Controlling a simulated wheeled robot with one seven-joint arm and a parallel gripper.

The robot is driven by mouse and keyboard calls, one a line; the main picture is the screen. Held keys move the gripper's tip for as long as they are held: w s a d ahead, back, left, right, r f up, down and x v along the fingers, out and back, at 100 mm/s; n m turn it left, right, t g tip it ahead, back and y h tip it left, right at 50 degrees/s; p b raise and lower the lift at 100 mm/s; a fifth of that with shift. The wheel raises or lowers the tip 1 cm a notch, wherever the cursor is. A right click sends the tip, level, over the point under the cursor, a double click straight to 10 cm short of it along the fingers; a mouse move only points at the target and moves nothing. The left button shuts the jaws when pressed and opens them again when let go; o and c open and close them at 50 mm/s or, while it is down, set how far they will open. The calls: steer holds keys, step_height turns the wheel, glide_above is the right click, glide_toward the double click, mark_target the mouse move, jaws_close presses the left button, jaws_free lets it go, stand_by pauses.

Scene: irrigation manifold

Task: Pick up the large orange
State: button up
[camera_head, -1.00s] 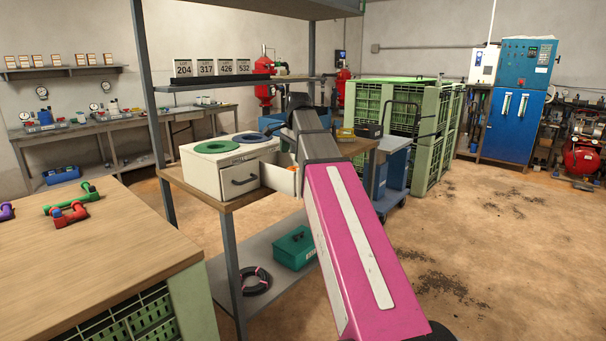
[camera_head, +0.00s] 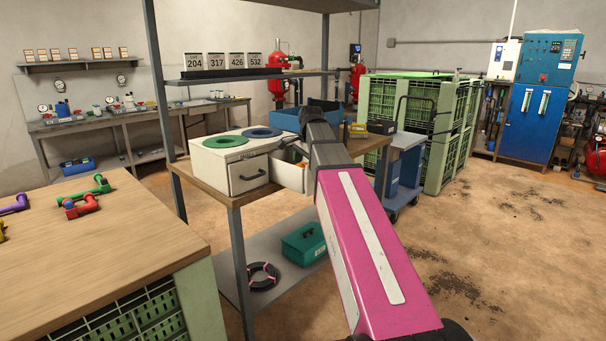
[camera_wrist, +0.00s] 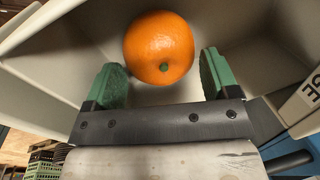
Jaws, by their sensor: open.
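The large orange (camera_wrist: 158,47) lies in the open drawer, close to its wall, in the wrist view. A green stem spot faces the camera. My gripper (camera_wrist: 163,82) is open, its two green-padded fingers pointing at the orange, one toward each side. The orange is just beyond the fingertips and not held. In the head view, the white drawer (camera_head: 291,176) stands pulled out of the white cabinet (camera_head: 231,172) on the shelf. My pink arm reaches to it and hides most of its inside and my gripper.
The cabinet has a green ring and a blue ring on top. A blue bin (camera_head: 291,119) stands behind the drawer. A wooden table (camera_head: 100,250) with colored fittings is at the left. A teal box (camera_head: 304,243) sits on the lower shelf. Floor at the right is free.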

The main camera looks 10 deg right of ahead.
steer(key=f, duration=0.4)
steer(key=shift+w+a, duration=0.1)
steer(key=shift+w, duration=0.2)
steer(key=shift+c, duration=0.3)
steer(key=c, duration=0.5)
steer(key=shift+r, duration=0.1)
